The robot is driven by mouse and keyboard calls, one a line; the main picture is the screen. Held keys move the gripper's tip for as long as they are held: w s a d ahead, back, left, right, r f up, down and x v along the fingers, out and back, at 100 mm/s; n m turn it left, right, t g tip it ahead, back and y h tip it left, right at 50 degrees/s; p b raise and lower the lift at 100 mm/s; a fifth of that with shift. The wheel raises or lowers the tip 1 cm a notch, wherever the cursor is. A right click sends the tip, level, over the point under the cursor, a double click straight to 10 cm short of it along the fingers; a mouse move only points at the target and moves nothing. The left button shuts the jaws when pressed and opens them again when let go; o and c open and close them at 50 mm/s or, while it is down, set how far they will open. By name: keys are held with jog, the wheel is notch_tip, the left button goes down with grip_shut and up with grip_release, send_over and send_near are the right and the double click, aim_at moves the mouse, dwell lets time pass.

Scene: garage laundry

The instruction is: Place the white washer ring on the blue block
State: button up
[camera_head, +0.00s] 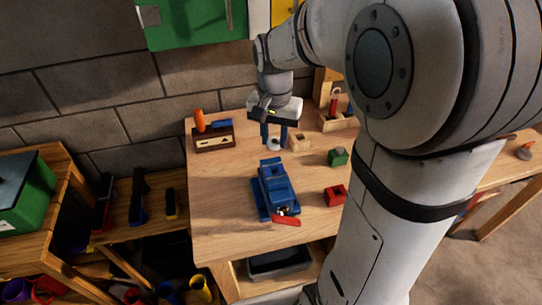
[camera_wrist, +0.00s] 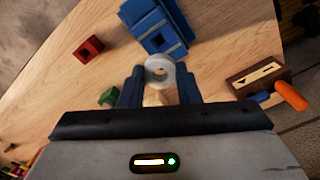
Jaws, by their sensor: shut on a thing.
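The white washer ring (camera_head: 274,146) is held between the blue fingertips of my gripper (camera_head: 274,141), just above the far part of the wooden table. The blue block (camera_head: 276,183), a stepped, vise-like shape, stands on the table nearer the head camera and apart from the ring. In the wrist view the blue block (camera_wrist: 168,28) lies beyond the ring at the top, partly cut off.
A red block (camera_head: 335,195) and a green block (camera_head: 338,158) stand right of the blue block. A small wooden block (camera_head: 299,142) is close beside my gripper. A wooden box (camera_head: 213,139) with an orange-handled tool is at left. The table's left front is clear.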

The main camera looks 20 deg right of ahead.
jog(key=shift+f+p, duration=0.55)
jog(key=shift+f, duration=3.9)
jog(key=shift+f, duration=0.2)
jog(key=o, duration=0.9)
jog(key=shift+r, duration=0.1)
